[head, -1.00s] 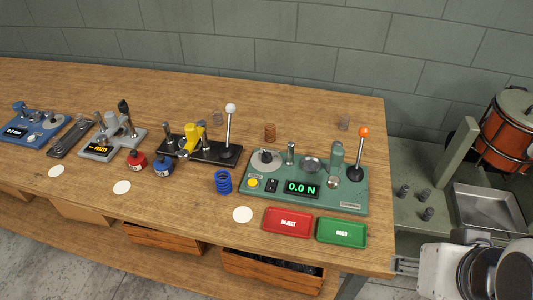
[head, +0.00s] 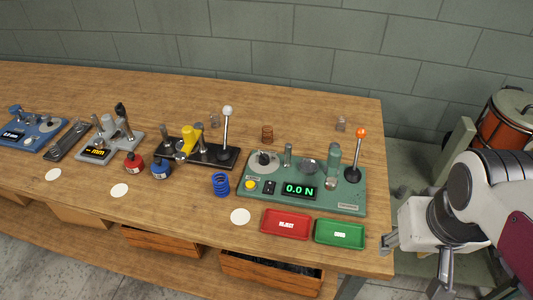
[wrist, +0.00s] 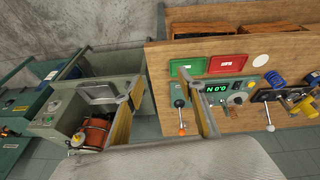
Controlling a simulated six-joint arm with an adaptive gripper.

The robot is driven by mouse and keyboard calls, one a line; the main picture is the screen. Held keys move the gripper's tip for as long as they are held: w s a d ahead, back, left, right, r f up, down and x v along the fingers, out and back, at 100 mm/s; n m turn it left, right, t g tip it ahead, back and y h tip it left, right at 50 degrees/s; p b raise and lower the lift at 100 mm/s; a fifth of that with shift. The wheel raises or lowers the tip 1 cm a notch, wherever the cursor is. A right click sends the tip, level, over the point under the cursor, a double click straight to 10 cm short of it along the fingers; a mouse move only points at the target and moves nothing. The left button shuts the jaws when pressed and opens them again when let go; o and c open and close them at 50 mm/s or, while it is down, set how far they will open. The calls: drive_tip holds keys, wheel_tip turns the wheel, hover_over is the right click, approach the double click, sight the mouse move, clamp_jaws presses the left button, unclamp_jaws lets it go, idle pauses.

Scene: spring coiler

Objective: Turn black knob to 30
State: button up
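I cannot single out a black knob marked with numbers in either view. A black-topped lever (head: 120,107) stands on the grey gauge with the "mm" display at the left of the bench. In the wrist view, a green-grey machine (wrist: 48,118) at the left carries a panel with small round controls, too small to read. My gripper (head: 388,243) is at the bench's right edge, right of the green tray, touching no knob. In the wrist view its two fingers (wrist: 162,85) are spread apart with nothing between them.
The green tester (head: 340,207) reads 0.0 N and has an orange-topped lever. Red (head: 287,224) and green (head: 339,233) trays lie in front of it. A blue spring (head: 221,184) stands left. An orange-red drum (head: 497,128) stands beyond the bench's right end.

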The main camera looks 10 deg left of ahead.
drive_tip(key=w+a+r+n+t+h, duration=0.1)
drive_tip(key=w+r+n+t, duration=0.2)
drive_tip(key=w, duration=1.2)
drive_tip(key=w+r+n+t+h, duration=0.15)
drive_tip(key=w+n, duration=0.35)
drive_tip(key=w, duration=1)
drive_tip(key=w+a+r+n+t+y, duration=0.2)
drive_tip(key=w+a+n+t, duration=0.35)
drive_tip(key=w, duration=0.75)
drive_tip(key=w+a+f+n+g+y, duration=0.1)
drive_tip(key=w+a+n+y, duration=0.35)
drive_tip(key=a+n, duration=0.6)
drive_tip(key=w+a+f+n+g+y, duration=0.1)
drive_tip(key=w+a+n+y, duration=0.45)
drive_tip(key=a, duration=0.75)
drive_tip(key=s+a+f+n+g+y, duration=0.1)
drive_tip(key=s+a+f+n+g, duration=0.35)
drive_tip(key=a+f+n, duration=0.6)
drive_tip(key=s+d+f+n+g+h, duration=0.25)
drive_tip(key=s+n+g, duration=0.3)
drive_tip(key=n, duration=0.55)
drive_tip(key=s+d+f+n+g+h, duration=0.1)
drive_tip(key=s+d+n+g+h, duration=0.2)
drive_tip(key=s+d+n, duration=0.5)
drive_tip(key=shift+d+f+n+h, duration=0.3)
drive_tip(key=shift+d+n, duration=0.1)
